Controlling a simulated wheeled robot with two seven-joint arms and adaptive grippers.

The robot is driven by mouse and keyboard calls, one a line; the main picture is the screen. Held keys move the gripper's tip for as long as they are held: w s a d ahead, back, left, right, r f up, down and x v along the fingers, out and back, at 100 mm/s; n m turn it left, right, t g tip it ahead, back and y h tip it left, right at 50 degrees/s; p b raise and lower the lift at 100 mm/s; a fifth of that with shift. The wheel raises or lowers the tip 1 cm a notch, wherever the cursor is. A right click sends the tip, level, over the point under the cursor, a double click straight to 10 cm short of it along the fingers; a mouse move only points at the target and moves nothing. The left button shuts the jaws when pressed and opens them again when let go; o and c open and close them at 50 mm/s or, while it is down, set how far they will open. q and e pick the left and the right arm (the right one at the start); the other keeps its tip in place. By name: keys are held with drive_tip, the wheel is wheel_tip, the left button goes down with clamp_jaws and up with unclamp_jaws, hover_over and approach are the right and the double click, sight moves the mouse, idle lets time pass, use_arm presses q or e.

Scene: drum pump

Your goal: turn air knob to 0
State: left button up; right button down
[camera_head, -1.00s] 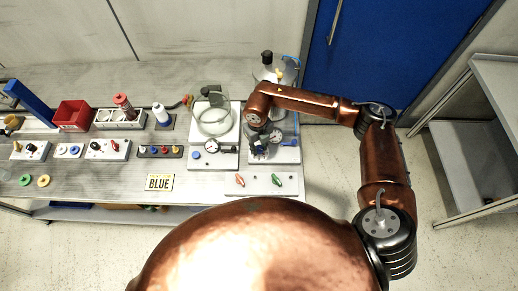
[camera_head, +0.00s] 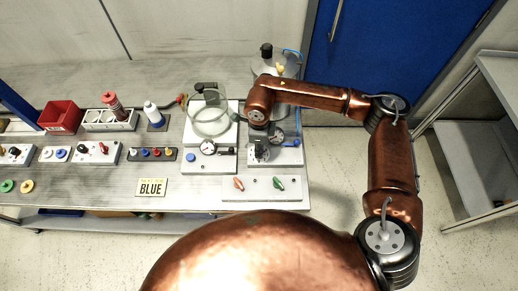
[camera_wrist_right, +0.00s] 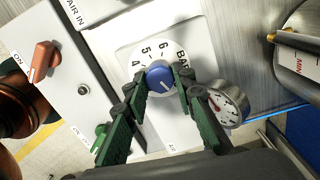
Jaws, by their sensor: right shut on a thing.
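The blue air knob (camera_wrist_right: 160,77) sits in the middle of a white dial marked 4, 5, 6 and BAR in the right wrist view. A white line on the knob is visible. My right gripper (camera_wrist_right: 162,92) has its dark green fingers on both sides of the knob and is shut on it. In the head view my right gripper (camera_head: 260,151) reaches down over the white panel (camera_head: 290,157) at the right end of the bench, and the knob is hidden there. My left gripper is not in view.
A round gauge (camera_wrist_right: 228,103) is close beside the dial. A plate with a red handle (camera_head: 239,183) and a green handle (camera_head: 279,183) lies at the bench front. A glass vessel (camera_head: 209,115) and a metal bottle (camera_head: 266,62) stand nearby.

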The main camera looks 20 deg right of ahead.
drive_tip(key=shift+n+b, duration=0.45)
drive_tip(key=shift+n, duration=0.35)
drive_tip(key=c, duration=1.6)
unclamp_jaws()
wheel_tip(320, 180, up, 12)
drive_tip(key=shift+s, duration=0.2)
